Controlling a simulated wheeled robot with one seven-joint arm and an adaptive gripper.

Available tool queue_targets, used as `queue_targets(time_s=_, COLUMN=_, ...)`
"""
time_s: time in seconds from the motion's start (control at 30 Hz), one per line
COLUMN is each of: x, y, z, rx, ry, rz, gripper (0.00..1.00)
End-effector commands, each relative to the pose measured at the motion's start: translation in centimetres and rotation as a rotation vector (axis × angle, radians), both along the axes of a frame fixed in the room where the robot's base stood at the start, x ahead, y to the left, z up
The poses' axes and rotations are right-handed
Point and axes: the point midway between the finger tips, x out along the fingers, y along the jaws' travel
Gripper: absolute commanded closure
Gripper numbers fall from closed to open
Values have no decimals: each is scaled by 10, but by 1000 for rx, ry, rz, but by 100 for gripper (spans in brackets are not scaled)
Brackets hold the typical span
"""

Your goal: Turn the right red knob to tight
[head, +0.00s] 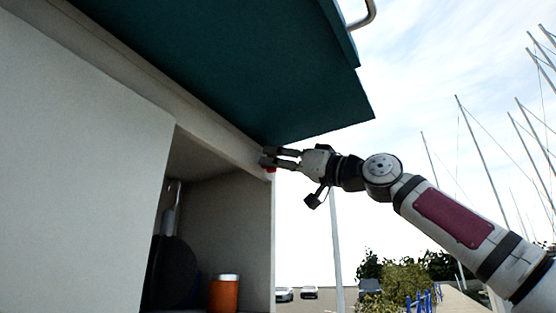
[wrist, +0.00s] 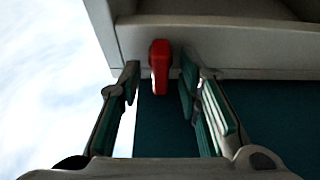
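The red knob (wrist: 160,66) sits on a pale grey panel and shows as an upright red lever between my fingertips in the wrist view. In the head view only a small bit of the red knob (head: 270,170) shows under my fingers, at the upper right corner of the cabinet. My gripper (head: 269,157) reaches in from the right. In the wrist view my gripper (wrist: 159,72) is open, with one finger on each side of the knob and a visible gap on both sides. I cannot tell how deep the knob lies between the fingers.
A dark teal panel (head: 240,70) hangs above the arm. The white cabinet (head: 75,150) stands at the left, with an open compartment holding an orange container (head: 224,294) and a dark round object (head: 174,270). Open air lies to the right of the cabinet.

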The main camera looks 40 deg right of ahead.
Motion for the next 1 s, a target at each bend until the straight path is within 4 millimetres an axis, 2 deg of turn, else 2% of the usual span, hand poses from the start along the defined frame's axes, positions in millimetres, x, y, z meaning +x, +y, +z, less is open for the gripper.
queue_targets(time_s=0.03, x=0, y=0, z=0, rx=0, ry=0, rz=0, gripper=73)
queue_targets(time_s=0.13, x=0, y=0, z=0, rx=0, ry=0, rz=0, gripper=96)
queue_targets(time_s=0.17, x=0, y=0, z=0, rx=0, ry=0, rz=0, gripper=100)
queue_targets(time_s=0.57, x=0, y=0, z=-1, rx=37, ry=15, rz=-3, gripper=100)
queue_targets(time_s=0.77, x=1, y=0, z=-2, rx=140, ry=52, rz=-6, gripper=100)
queue_targets(time_s=1.0, x=1, y=0, z=-1, rx=340, ry=124, rz=-8, gripper=100)
